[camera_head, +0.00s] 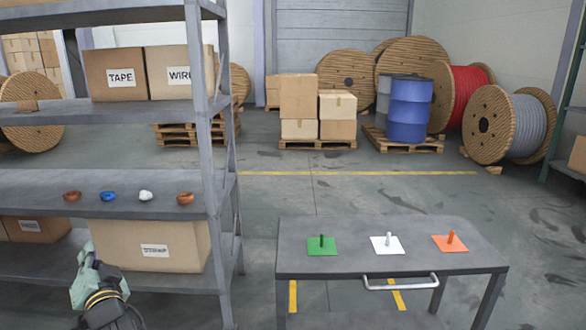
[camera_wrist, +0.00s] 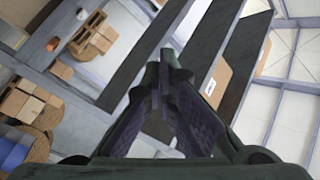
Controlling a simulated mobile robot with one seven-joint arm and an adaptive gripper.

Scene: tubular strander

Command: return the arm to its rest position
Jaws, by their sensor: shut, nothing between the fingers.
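My gripper (camera_wrist: 162,68) shows in the wrist view with its two dark fingers drawn together at the tips. Nothing is held between them. In the head view, part of my arm shows at the lower left, in front of the shelving rack's (camera_head: 150,203) lower levels. I cannot make out the fingertips there. In the wrist view, the tilted rack boards lie beyond the fingers.
The rack holds coils (camera_head: 108,196) on its middle shelf and cardboard boxes (camera_head: 150,245) above and below. A grey table (camera_head: 345,262) with green, white and orange peg plates stands to the right. Open floor (camera_head: 300,195) lies behind it, before pallets and cable reels.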

